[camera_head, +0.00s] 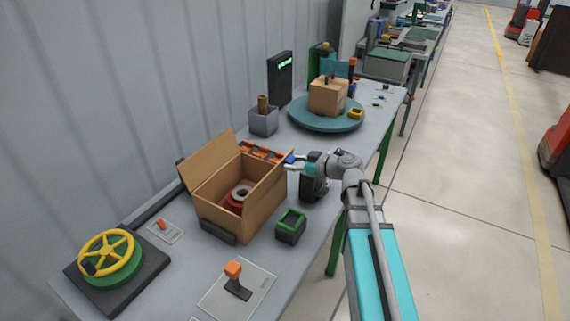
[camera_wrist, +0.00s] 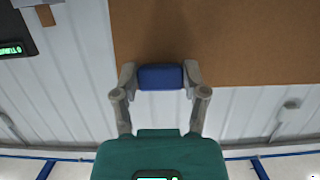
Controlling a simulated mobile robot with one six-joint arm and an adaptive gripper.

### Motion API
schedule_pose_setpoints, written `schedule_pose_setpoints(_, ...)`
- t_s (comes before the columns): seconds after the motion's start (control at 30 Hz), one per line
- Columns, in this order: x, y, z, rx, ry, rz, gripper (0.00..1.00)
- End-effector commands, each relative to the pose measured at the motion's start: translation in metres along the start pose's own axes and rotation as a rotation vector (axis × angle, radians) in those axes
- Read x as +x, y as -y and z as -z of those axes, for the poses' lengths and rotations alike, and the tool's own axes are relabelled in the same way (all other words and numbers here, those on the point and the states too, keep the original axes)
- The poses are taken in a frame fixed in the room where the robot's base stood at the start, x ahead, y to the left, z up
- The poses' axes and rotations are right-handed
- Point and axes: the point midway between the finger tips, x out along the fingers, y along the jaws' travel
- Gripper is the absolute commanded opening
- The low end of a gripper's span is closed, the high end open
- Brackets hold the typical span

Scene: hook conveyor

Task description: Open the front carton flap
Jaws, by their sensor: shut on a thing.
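The brown carton (camera_head: 213,222) stands open on the table, with a red and grey round part (camera_head: 237,196) inside. One flap (camera_head: 208,160) leans up and outward at the back left. The flap on the side toward my arm (camera_head: 272,184) stands roughly upright; in the wrist view its brown panel (camera_wrist: 230,45) fills the upper right. A blue tab (camera_wrist: 160,77) sits at that panel's edge and also shows in the head view (camera_head: 290,159). My gripper (camera_wrist: 160,80) is shut on the blue tab, one finger at each end; it reaches in from the right (camera_head: 296,162).
A green-rimmed dark box (camera_head: 291,224) stands close to the carton's right. An orange lever (camera_head: 235,272) and a yellow handwheel (camera_head: 106,252) are nearer the front. A turntable (camera_head: 300,118) with a small box and a grey bin (camera_head: 264,122) stand behind.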

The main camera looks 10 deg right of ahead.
Motion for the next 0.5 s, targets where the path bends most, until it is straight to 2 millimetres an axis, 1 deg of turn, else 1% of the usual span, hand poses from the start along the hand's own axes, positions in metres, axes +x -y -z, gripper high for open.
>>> schedule_pose_setpoints(0.43,0.0026,0.0005,-0.0009,-0.004,0.005,0.000,0.00)
schedule_pose_setpoints(0.47,0.0027,0.0006,-0.0009,-0.004,0.004,0.000,0.60)
schedule_pose_setpoints(0.5,0.0029,0.0007,-0.0007,-0.004,0.004,0.000,0.68)
